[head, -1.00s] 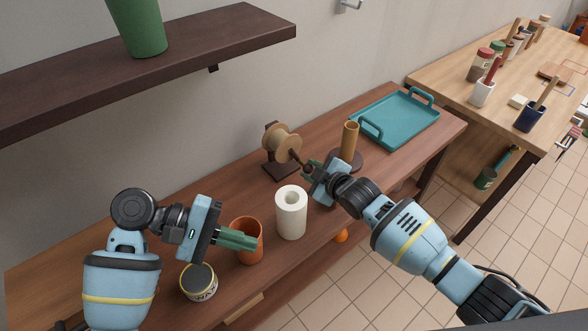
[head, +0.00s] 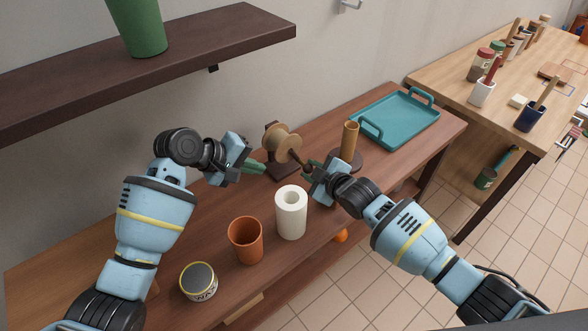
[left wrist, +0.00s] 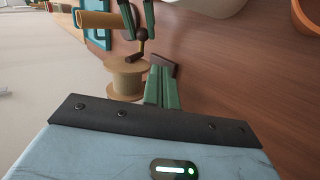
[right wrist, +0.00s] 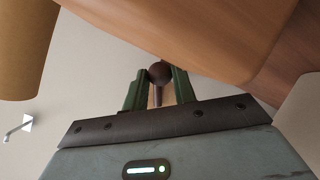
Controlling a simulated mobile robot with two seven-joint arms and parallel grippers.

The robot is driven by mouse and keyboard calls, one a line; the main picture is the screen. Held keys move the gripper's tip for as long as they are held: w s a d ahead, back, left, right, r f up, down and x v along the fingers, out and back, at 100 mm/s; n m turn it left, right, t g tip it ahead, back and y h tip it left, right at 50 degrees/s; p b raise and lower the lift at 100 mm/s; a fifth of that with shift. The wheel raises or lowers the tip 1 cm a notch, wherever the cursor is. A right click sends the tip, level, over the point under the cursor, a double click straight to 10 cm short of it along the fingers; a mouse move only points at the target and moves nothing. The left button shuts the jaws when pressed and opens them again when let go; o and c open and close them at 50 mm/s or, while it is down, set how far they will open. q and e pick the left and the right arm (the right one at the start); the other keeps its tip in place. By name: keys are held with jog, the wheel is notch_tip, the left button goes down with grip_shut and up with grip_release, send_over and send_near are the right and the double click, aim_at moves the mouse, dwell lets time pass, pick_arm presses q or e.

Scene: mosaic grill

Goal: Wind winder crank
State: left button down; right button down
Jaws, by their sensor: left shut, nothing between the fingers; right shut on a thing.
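The winder stands on the wooden bench with its tan spool (head: 283,143) on a dark stand (head: 283,172). The spool also shows in the left wrist view (left wrist: 126,78). My right gripper (head: 309,171) is shut on the crank's dark round knob (right wrist: 158,72), at the spool's front side. The crank arm (left wrist: 137,55) runs from the knob to the spool in the left wrist view. My left gripper (head: 262,169) is shut and empty, its fingertips close beside the winder's stand on the left. I cannot tell whether they touch it.
A white paper roll (head: 291,216), an orange cup (head: 246,243) and a tin (head: 198,282) stand in front. A tan tube on a round base (head: 349,141) stands right of the winder, near a teal tray (head: 395,122). A dark shelf (head: 220,40) overhangs at upper left.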

aim_at(291, 152)
pick_arm(q)
jog(key=x, duration=0.9)
jog(key=shift+d, duration=0.1)
jog(key=shift+w+d+f, duration=0.1)
jog(key=shift+w+d, duration=0.15)
jog(key=shift+d, duration=0.25)
jog(key=shift+w+d+f, duration=0.1)
jog(key=shift+w+d, duration=0.1)
jog(key=shift+d, duration=0.25)
jog(key=shift+w+d+f, duration=0.1)
jog(key=shift+w+d, duration=0.3)
jog(key=shift+d, duration=0.4)
jog(key=shift+d, duration=0.1)
